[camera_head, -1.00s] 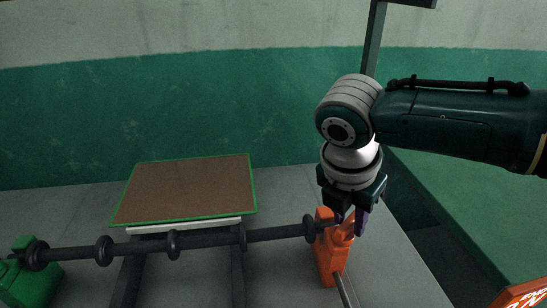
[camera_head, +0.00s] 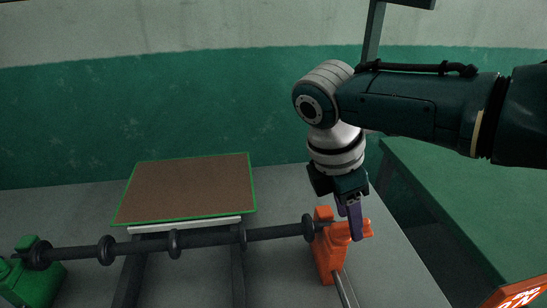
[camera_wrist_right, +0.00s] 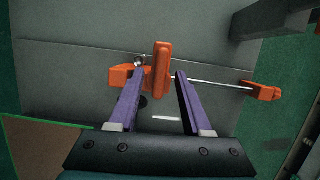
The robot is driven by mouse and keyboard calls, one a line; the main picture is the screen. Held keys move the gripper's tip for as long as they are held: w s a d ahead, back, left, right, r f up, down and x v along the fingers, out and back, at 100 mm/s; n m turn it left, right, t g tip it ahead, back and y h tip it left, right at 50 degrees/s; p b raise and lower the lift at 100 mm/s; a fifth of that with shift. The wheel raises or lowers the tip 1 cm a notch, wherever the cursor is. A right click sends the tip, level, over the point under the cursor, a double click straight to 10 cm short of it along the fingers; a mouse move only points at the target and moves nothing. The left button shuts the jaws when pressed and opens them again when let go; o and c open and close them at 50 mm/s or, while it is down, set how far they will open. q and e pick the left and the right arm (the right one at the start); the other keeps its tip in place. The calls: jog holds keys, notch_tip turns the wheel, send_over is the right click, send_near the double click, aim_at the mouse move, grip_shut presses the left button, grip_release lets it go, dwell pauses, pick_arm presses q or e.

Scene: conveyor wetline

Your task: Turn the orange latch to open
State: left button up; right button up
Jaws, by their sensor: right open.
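The orange latch (camera_head: 328,258) stands at the right end of a dark ribbed bar. Its raised orange handle part reaches right, behind my fingers. My right gripper (camera_head: 352,225) points down at the latch, with its purple fingers partly in front of it. In the right wrist view, the open fingers stand on either side of an upright orange piece of the latch (camera_wrist_right: 162,62), with gaps visible at both sides. I cannot tell whether either finger touches it. My left gripper is not in view.
The dark ribbed bar (camera_head: 205,238) runs left to a green block (camera_head: 38,272). A brown board with a green rim (camera_head: 185,190) lies behind it. A thin metal rod (camera_head: 345,288) runs from the latch toward the front. An orange sign (camera_head: 520,295) is at lower right.

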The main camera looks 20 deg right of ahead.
jog(key=p+v, duration=0.4)
jog(key=v, duration=0.2)
jog(key=shift+p, duration=0.3)
jog(key=shift+f, duration=0.1)
